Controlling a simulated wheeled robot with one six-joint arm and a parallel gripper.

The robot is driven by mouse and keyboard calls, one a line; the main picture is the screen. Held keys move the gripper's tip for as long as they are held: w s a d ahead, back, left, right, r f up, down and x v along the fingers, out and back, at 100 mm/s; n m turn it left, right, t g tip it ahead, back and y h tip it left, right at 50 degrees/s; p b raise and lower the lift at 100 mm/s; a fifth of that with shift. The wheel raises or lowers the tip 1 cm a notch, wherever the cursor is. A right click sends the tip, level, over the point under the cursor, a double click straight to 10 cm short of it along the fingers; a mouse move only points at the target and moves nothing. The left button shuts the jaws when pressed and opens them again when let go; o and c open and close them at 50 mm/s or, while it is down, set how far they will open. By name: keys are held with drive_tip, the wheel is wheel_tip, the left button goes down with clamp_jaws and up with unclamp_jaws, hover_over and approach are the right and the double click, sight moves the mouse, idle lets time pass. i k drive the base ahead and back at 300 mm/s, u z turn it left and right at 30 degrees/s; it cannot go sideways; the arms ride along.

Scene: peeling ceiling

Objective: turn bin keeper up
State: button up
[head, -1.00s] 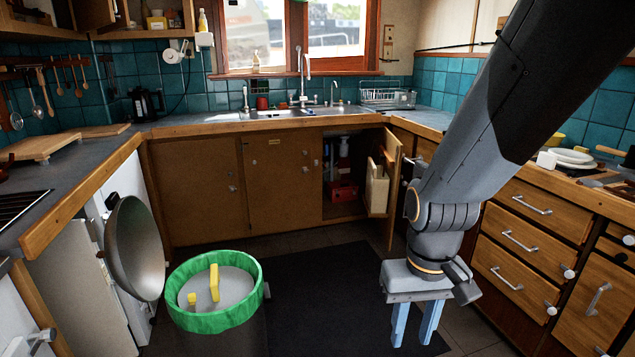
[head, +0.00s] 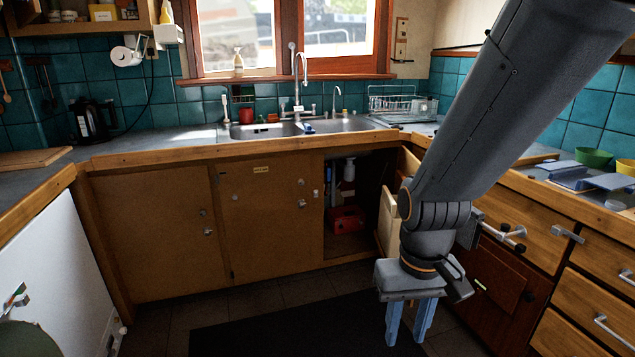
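I cannot tell which part is the bin keeper. The bin with the green rim does not show clearly now. A dull grey-green curved edge (head: 22,340) at the bottom left corner may be part of its lid, cut off by the frame. My gripper (head: 409,320) points down at the lower right of centre, with its two blue fingers apart and nothing between them.
An open cabinet door (head: 389,222) stands just left of my arm. A red item (head: 347,219) sits inside the cabinet. Drawers with protruding handles (head: 568,234) line the right. A dark mat (head: 290,333) lies on the floor, which is clear at centre.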

sight(409, 164)
drive_tip(key=z, duration=0.2)
drive_tip(key=i, duration=2.3)
drive_tip(key=z, duration=3.75)
drive_tip(key=k, duration=0.75)
drive_tip(key=u, duration=1.25)
